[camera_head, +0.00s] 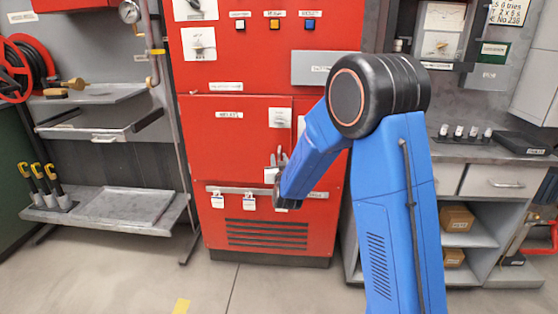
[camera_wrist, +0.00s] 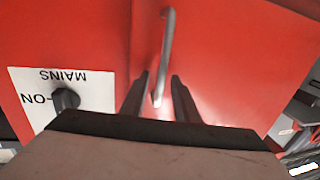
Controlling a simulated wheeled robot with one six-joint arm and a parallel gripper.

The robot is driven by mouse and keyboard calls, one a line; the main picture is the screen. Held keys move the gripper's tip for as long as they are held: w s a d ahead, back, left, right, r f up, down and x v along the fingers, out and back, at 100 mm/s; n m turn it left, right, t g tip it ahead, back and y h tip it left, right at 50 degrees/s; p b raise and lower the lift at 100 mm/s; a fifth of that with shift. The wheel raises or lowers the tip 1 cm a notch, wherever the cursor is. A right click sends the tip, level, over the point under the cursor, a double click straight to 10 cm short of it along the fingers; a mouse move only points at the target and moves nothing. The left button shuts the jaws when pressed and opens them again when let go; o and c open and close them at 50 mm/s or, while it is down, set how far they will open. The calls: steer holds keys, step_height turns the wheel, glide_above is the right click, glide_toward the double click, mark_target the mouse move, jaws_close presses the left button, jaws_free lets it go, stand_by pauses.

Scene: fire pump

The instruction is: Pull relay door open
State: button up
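The red relay door (camera_head: 235,140) is in the lower half of the red cabinet, with a white label that seems to read RELAYS. It looks closed. Its slim metal handle (camera_wrist: 166,50) runs lengthwise in the wrist view, and its lower end lies between my fingers. My gripper (camera_wrist: 160,90) is open, with one dark finger on each side of the handle and visible gaps beside it. In the head view my gripper (camera_head: 275,170) is at the door's right edge, partly hidden by my blue arm.
A white MAINS switch plate (camera_wrist: 62,92) with a black knob is beside the handle. White tags (camera_head: 249,202) hang on a rail below the door. Grey shelves (camera_head: 115,208) stand left, a grey workbench (camera_head: 480,150) right.

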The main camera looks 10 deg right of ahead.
steer(key=shift+w, duration=0.1)
jaws_close()
